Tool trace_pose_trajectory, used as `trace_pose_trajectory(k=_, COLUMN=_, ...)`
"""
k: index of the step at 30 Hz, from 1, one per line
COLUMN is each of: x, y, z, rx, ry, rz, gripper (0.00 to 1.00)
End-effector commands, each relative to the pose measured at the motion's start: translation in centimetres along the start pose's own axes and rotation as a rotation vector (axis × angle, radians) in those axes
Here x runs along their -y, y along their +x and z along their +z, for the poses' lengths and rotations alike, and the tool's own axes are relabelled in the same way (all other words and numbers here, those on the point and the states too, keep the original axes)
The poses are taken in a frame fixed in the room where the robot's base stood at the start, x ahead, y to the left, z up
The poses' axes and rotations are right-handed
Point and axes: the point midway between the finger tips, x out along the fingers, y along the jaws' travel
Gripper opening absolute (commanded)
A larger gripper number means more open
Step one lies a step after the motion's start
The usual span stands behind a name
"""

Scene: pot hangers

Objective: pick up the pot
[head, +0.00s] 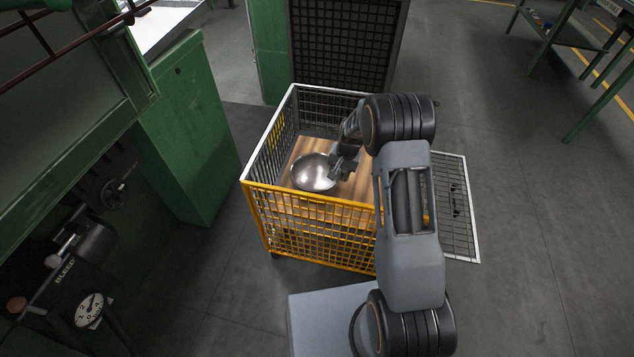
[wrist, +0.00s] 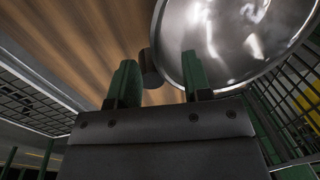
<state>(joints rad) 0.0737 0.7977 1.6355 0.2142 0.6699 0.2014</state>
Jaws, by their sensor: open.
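The pot (head: 313,173) is a shiny round metal bowl shape on the wooden floor of a yellow and white wire cage. It fills the upper right of the wrist view (wrist: 235,40), where a short dark handle or knob (wrist: 150,68) sticks out from its rim. My gripper (head: 340,168) reaches down into the cage at the pot's right side. In the wrist view my gripper (wrist: 158,78) has its two green fingers apart, with the dark handle between or just beyond their tips. I cannot tell whether the fingers touch it.
The wire cage (head: 315,222) has mesh walls around the pot; its white mesh gate (head: 456,205) lies out to the right. A green cabinet (head: 190,130) stands close on the left. A dark grille panel (head: 345,45) stands behind.

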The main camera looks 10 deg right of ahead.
Motion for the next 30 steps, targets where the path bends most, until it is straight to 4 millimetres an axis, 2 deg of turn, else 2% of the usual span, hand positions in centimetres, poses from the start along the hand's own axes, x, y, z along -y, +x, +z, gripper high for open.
trace_pose_trajectory(k=10, x=0.2, y=1.9, z=0.1, rx=0.0, ry=-0.004, rz=0.0, gripper=0.45)
trace_pose_trajectory(k=20, x=0.3, y=6.0, z=0.2, rx=0.0, ry=-0.005, rz=-0.001, gripper=0.45)
trace_pose_trajectory(k=27, x=0.3, y=6.1, z=0.1, rx=-0.001, ry=-0.005, rz=-0.001, gripper=0.45)
trace_pose_trajectory(k=30, x=0.3, y=6.1, z=0.1, rx=-0.001, ry=-0.005, rz=-0.001, gripper=0.37)
